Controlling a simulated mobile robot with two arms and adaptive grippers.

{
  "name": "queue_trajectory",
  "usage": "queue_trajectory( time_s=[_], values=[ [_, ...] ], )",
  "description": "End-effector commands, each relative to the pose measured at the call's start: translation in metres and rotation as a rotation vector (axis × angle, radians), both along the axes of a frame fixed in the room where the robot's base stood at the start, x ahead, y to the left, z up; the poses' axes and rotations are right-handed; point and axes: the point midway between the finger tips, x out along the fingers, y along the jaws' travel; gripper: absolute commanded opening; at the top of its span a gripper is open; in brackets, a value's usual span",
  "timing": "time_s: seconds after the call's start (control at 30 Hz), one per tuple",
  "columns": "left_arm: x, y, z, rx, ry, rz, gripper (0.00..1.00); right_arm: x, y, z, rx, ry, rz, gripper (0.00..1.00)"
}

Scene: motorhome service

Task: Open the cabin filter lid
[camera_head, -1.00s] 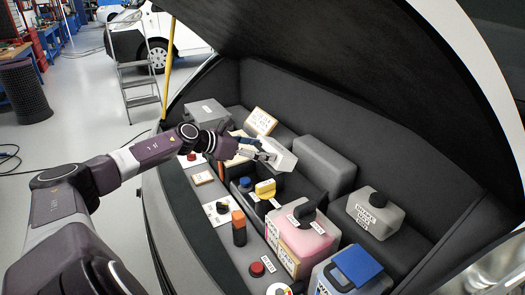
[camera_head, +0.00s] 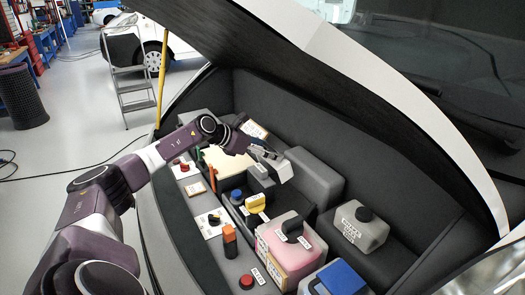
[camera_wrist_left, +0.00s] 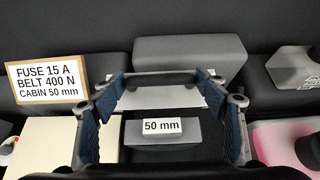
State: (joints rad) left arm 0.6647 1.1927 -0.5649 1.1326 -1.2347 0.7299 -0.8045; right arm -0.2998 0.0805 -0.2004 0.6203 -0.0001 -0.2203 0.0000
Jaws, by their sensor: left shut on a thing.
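The light grey cabin filter lid (camera_head: 284,171) is tilted up in my left gripper (camera_head: 270,155) in the head view. In the left wrist view, the lid's pale plate (camera_wrist_left: 160,97) spans between the two blue-padded fingers of the left gripper (camera_wrist_left: 168,92), which are shut on it. Below it is a grey block (camera_head: 260,181) with a "50 mm" label (camera_wrist_left: 162,126), in a dark recess. The fingers hide part of the lid's edges. My right gripper is not in view.
A grey box (camera_head: 314,180) stands just behind the lid. A sign reading "CABIN 50 mm" (camera_wrist_left: 45,80) stands to the left. The raised hood (camera_head: 330,90) hangs above.

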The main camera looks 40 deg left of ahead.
Motion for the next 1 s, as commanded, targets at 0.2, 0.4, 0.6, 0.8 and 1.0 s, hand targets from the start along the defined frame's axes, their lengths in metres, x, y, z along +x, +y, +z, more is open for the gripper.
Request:
queue_trajectory(
  time_s=[0.2,0.4,0.6,0.8,1.0],
  values=[
    [0.022,-0.003,0.013,-0.003,-0.024,0.010,0.24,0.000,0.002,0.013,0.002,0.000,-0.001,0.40],
    [0.036,-0.008,0.013,0.033,0.093,0.008,0.23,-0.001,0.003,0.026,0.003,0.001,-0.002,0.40],
    [0.045,-0.010,0.008,0.057,0.179,0.008,0.23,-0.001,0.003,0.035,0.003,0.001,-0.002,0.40],
    [0.049,-0.011,0.005,0.070,0.225,0.008,0.23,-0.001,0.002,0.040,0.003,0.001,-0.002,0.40],
    [0.050,-0.011,0.002,0.077,0.242,0.006,0.23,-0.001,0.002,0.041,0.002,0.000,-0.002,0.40]
  ],
)
